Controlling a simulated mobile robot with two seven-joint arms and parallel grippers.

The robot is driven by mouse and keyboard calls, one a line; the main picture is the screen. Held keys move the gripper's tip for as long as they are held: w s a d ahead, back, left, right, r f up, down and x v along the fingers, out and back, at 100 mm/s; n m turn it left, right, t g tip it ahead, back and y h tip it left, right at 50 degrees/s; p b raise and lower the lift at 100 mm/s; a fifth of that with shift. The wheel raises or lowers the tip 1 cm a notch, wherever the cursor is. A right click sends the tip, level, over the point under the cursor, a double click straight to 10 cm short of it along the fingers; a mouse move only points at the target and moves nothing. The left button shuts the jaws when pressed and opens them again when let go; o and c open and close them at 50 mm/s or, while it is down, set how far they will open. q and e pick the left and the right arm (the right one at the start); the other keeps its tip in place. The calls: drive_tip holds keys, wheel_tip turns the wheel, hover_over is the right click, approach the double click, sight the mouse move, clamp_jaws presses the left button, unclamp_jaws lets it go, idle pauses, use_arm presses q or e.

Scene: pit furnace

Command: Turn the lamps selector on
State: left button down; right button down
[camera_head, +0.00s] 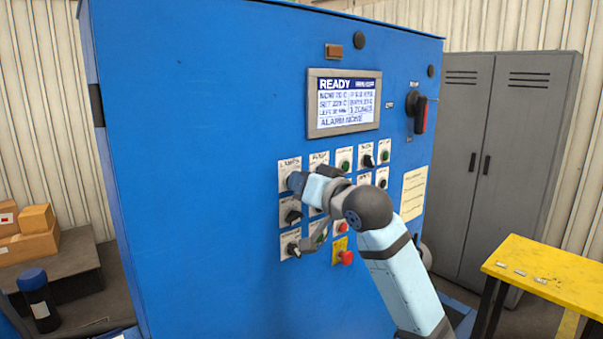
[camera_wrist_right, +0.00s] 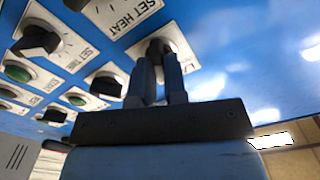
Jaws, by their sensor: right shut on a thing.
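The lamps selector (camera_head: 289,164) is at the top left of the control group on the blue cabinet's front. In the head view its label plate shows, but my right gripper (camera_head: 297,182) covers the knob. In the right wrist view, the selector's dark knob (camera_wrist_right: 158,45) sits between the fingertips of my right gripper (camera_wrist_right: 160,62). The gripper is shut on it. The knob's exact angle is hard to make out behind the fingers. My left gripper is not in view.
Other selectors and green buttons sit close beside and below, including the set heat knob (camera_wrist_right: 103,5) and set time knob (camera_wrist_right: 38,40). A red emergency button (camera_head: 346,257) is lower down. The display (camera_head: 344,102) reads READY. A yellow table (camera_head: 550,270) stands at right.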

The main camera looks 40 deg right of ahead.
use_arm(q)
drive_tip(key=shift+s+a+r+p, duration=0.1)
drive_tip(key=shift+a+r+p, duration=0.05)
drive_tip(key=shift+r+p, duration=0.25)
use_arm(e)
drive_tip(key=shift+m, duration=0.6)
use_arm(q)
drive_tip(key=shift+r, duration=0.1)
use_arm(e)
drive_tip(key=c, duration=1.2)
unclamp_jaws()
drive_tip(key=shift+o, duration=0.2)
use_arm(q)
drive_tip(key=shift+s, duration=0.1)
